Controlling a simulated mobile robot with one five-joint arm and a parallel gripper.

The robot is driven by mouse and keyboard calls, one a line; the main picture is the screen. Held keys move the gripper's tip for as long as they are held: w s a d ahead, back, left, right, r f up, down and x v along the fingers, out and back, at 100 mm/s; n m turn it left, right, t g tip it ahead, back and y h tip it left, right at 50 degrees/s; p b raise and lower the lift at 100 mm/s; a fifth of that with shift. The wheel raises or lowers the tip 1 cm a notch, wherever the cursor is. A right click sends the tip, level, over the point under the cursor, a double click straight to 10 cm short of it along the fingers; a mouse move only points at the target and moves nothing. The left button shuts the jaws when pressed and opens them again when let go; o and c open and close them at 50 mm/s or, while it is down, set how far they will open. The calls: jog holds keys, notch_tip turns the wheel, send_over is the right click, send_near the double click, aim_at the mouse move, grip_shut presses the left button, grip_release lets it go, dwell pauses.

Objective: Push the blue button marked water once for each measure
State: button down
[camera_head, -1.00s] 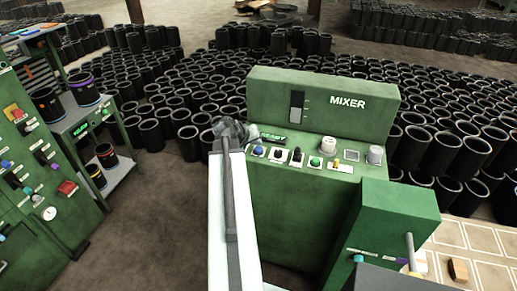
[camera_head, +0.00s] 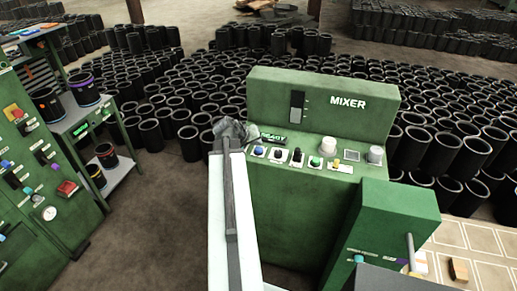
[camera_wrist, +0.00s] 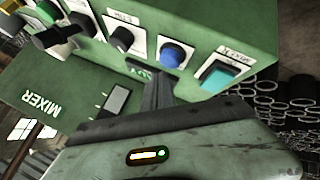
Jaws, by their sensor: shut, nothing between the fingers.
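The blue button (camera_head: 258,151) sits on a white plate at the left end of the control row on the green mixer (camera_head: 325,105). It also shows in the wrist view (camera_wrist: 172,54), where its label is too small to read. A teal button (camera_wrist: 217,74) sits to its right in the wrist view; my arm seems to hide it in the head view. My gripper (camera_wrist: 157,78) is shut and empty. In the wrist view its fingertips are just below and left of the blue button, apparently apart from it. In the head view the gripper (camera_head: 238,131) is partly hidden behind my arm.
Black (camera_head: 297,156), green (camera_head: 315,162) and other controls follow along the panel. A green READY display (camera_head: 274,138) is above the blue button. A green cabinet (camera_head: 385,225) stands front right. A shelf with sleeves (camera_head: 110,165) is at left, and many black sleeves crowd behind.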

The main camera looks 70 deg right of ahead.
aim_at(257, 150)
jog(key=shift+f, duration=0.15)
jog(key=shift+f+b, duration=0.3)
jog(key=shift+b, duration=0.15)
jog(key=shift+f+b, duration=0.4)
dwell(0.7)
jog(key=shift+r+p, duration=0.85)
notch_tip(257, 150, up, 5)
jog(key=p, duration=0.5)
jog(key=shift+r, duration=0.1)
dwell(2.4)
